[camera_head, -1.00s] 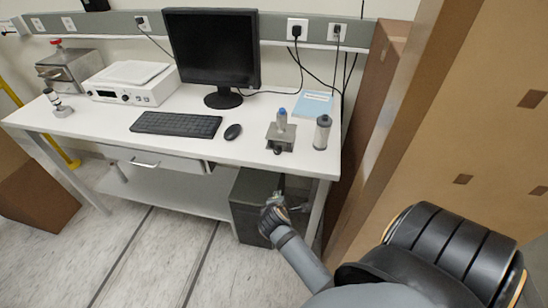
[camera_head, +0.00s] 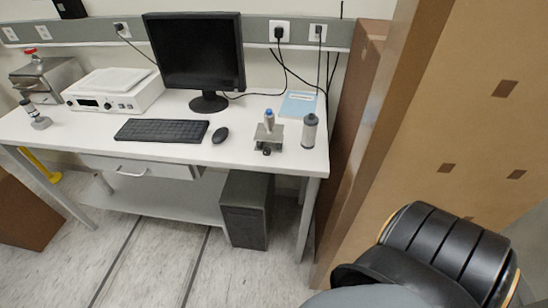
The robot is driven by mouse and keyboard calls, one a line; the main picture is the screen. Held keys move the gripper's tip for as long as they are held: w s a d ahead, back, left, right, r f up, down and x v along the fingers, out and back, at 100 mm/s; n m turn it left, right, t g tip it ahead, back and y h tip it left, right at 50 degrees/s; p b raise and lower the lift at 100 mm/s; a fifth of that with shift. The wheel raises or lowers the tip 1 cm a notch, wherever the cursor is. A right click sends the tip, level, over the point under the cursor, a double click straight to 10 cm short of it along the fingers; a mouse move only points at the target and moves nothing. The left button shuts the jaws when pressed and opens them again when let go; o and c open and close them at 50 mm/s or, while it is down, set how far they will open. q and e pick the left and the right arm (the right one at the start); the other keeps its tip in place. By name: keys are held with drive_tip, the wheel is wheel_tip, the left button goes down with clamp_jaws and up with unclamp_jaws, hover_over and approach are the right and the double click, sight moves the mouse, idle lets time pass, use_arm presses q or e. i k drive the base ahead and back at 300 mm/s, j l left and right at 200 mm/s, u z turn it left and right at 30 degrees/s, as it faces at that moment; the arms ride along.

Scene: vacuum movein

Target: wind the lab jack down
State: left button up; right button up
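The lab jack (camera_head: 268,138) is a small grey metal stand near the right end of the white bench, with a dark round knob (camera_head: 266,152) at its front. A small bottle with a blue cap (camera_head: 269,120) stands on top of the jack. The jack looks partly raised, but it is too small to tell how far. Neither of my grippers is in view. A black and grey part of my own right arm fills the lower right corner, well away from the jack.
A grey cylinder with a dark cap (camera_head: 309,131) stands close right of the jack. A light blue booklet (camera_head: 298,104) lies behind. Mouse (camera_head: 220,135), keyboard (camera_head: 161,130) and monitor (camera_head: 196,52) are left. Tall brown boxes (camera_head: 455,90) crowd the right. A dark bin-like box (camera_head: 246,208) stands under the bench.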

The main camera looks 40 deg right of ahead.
sight(266, 151)
drive_tip(key=i+z, duration=0.1)
drive_tip(key=z, duration=0.3)
drive_tip(key=j+z, duration=0.15)
drive_tip(key=z, duration=0.3)
drive_tip(key=i+j+z, duration=0.1)
drive_tip(key=z, duration=0.3)
drive_tip(key=j+z, duration=0.2)
drive_tip(key=z, duration=0.25)
drive_tip(key=j+z, duration=0.15)
drive_tip(key=z, duration=0.25)
drive_tip(key=i, duration=0.05)
